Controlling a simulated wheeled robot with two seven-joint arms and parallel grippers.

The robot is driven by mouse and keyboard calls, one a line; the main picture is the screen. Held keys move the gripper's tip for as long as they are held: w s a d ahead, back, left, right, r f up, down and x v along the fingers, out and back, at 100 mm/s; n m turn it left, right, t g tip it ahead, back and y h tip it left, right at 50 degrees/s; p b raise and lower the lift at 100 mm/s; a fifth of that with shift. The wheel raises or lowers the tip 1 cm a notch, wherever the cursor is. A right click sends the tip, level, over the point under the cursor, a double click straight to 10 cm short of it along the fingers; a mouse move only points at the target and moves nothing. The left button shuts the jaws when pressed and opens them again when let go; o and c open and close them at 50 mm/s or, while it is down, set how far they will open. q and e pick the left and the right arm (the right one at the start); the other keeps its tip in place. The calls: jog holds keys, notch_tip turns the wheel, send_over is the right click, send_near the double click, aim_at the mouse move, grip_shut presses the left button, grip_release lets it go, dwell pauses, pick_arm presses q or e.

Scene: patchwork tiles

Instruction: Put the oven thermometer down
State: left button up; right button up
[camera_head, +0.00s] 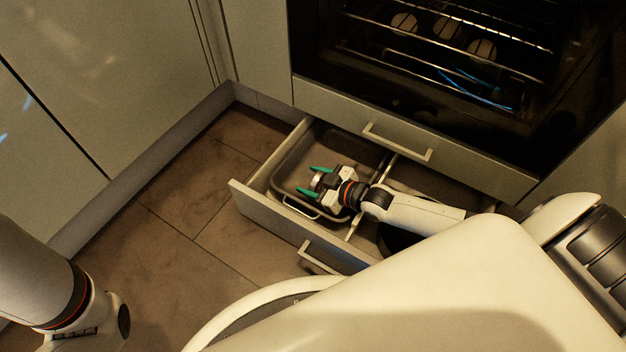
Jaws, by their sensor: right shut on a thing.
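My right gripper (316,181), with green fingertips, is inside the open drawer (263,211), over a dark rectangular pan (318,146). It is shut on a small pale thing between its fingers, which I take to be the oven thermometer (316,182). The thermometer is mostly hidden by the fingers. I cannot tell whether it touches the pan's bottom. Part of my left arm shows at the lower left, but its gripper is out of view.
The drawer has a divider and a darker right compartment, partly covered by my arm. A drawer front with a handle (398,143) and the oven (440,60) with wire racks and several round things are above. Tiled floor (190,185) lies left of the drawer.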

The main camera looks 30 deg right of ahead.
jog(key=o, duration=1)
jog(key=shift+s+f, duration=0.2)
jog(key=shift+f, duration=0.15)
